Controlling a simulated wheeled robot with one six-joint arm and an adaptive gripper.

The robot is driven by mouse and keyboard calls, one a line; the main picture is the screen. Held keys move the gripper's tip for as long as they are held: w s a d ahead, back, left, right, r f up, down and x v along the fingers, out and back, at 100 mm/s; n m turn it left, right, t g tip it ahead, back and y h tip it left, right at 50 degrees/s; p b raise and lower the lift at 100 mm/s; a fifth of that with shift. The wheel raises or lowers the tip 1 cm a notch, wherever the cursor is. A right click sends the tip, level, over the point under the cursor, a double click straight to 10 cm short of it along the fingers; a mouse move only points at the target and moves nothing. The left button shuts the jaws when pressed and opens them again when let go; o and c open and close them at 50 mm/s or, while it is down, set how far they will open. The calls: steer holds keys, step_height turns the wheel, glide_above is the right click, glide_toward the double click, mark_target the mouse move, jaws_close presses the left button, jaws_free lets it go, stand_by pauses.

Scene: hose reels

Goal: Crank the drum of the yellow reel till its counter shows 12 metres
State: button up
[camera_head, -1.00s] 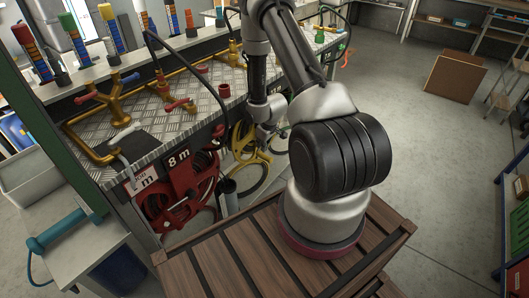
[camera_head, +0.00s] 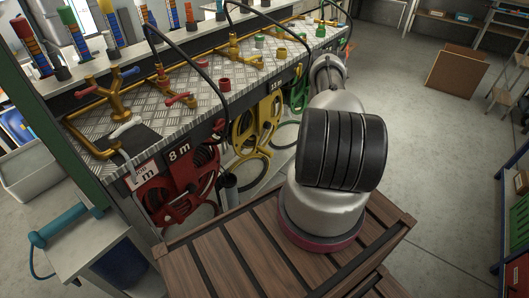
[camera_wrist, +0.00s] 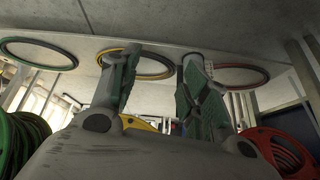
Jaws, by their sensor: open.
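The yellow reel (camera_head: 244,138) hangs under the metal bench top, between the red reel and a green one. A small label (camera_head: 276,86) above it is too small to read surely. Its crank and counter cannot be made out. My gripper is hidden behind my arm in the head view. In the wrist view my gripper (camera_wrist: 158,70) is open, with nothing between its fingers. A piece of the yellow reel (camera_wrist: 140,124) shows behind the gripper's base, mostly covered by it.
The red reel (camera_head: 178,185), marked 8 m, is left of the yellow one, and a green reel (camera_head: 299,91) is right. Brass pipes and valves (camera_head: 122,98) stand on the bench top. Hose rings lie on the floor below. Open floor (camera_head: 420,130) is to the right.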

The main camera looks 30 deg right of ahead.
step_height(320, 180, down, 3)
steer(key=w+t, duration=0.1)
steer(key=t, duration=0.2)
steer(key=n+t+y, duration=0.4)
steer(key=t, duration=0.4)
glide_toward(265, 151)
steer(key=w+f, duration=0.1)
steer(key=w, duration=0.2)
steer(key=x, duration=0.8)
steer(key=shift+s+a+f, duration=0.1)
steer(key=shift+f, duration=0.05)
jaws_close()
